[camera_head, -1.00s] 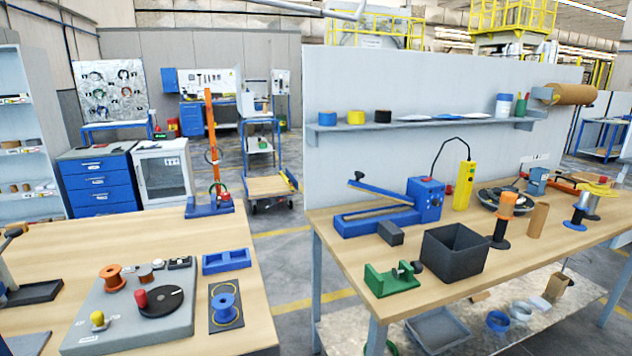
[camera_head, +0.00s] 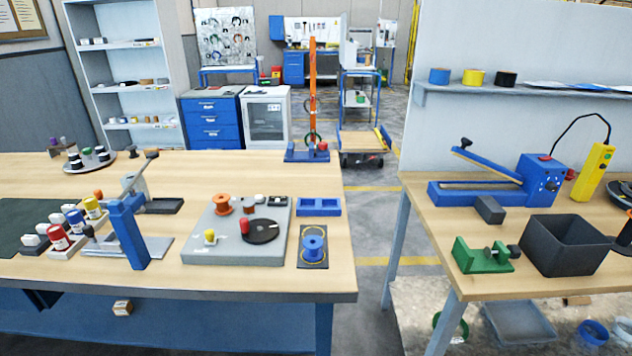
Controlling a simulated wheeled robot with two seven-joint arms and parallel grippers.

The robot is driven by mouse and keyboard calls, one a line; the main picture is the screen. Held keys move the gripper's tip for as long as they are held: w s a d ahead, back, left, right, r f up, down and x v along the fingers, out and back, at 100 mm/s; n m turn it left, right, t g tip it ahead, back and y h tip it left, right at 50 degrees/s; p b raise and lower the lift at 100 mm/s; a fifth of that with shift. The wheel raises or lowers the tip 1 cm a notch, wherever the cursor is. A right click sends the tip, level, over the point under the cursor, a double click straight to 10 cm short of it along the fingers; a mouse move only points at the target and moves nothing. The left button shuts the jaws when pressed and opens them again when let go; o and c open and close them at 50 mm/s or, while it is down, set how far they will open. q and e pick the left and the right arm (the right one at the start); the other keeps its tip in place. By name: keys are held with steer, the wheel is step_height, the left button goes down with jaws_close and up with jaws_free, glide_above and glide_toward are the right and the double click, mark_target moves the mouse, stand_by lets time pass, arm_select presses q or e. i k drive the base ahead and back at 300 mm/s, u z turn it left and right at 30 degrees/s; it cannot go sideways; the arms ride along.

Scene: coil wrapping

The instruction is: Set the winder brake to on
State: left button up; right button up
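The winder is most likely the grey plate (camera_head: 197,246) on the left table. It carries a black disc (camera_head: 266,232) with a red knob (camera_head: 244,226), an orange spool (camera_head: 222,204) and a yellow-topped knob (camera_head: 210,237). Small black and silver parts (camera_head: 277,201) sit along its back edge. Which part is the brake, and how it is set, is too small to tell. Neither of my grippers is in view.
A blue spool (camera_head: 313,248) stands on a dark mat right of the plate, with a blue tray (camera_head: 318,207) behind it. A blue clamp-like stand (camera_head: 128,231) is to the left. An aisle separates this table from the right bench (camera_head: 430,195).

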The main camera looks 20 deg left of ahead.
mark_target(209, 234)
steer(key=u, duration=1.35)
